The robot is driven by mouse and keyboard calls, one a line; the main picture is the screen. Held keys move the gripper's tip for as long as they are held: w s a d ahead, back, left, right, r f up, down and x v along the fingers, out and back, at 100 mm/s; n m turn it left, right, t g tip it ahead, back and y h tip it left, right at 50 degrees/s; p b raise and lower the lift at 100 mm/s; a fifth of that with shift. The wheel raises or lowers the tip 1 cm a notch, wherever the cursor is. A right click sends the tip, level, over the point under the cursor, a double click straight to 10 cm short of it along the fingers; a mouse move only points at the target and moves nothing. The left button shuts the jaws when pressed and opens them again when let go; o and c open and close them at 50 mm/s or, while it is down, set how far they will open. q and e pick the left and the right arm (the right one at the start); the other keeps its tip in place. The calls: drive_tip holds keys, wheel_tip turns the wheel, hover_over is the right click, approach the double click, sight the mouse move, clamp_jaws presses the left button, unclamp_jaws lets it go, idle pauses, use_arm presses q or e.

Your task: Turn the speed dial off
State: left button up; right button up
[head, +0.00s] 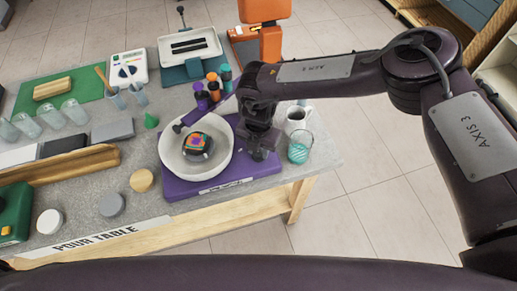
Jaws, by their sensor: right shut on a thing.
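A purple base (185,188) with a label on its front edge lies at the table's front right. A wide white bowl (168,152) stands on it, with a dark round thing with a multicoloured top (197,143) inside. My right gripper (258,153) points down at the right part of the base, beside the bowl. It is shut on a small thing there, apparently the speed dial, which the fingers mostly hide. The dial's setting cannot be read. My left gripper is not in view.
A mug (297,119) and a glass with teal contents (299,148) stand close right of my right gripper. Several small bottles (213,86) stand behind the bowl. Clear floor lies right of the table.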

drive_tip(key=shift+f+n+b, duration=0.15)
drive_tip(key=shift+n+b, duration=1.75)
drive_tip(key=shift+b, duration=0.05)
drive_tip(key=n+b, duration=0.2)
drive_tip(key=n, duration=0.1)
drive_tip(key=shift+r+n+b, duration=0.2)
drive_tip(key=shift+n+b, duration=0.5)
drive_tip(key=shift+b, duration=0.05)
drive_tip(key=o, duration=1)
drive_tip(key=shift+r, duration=0.1)
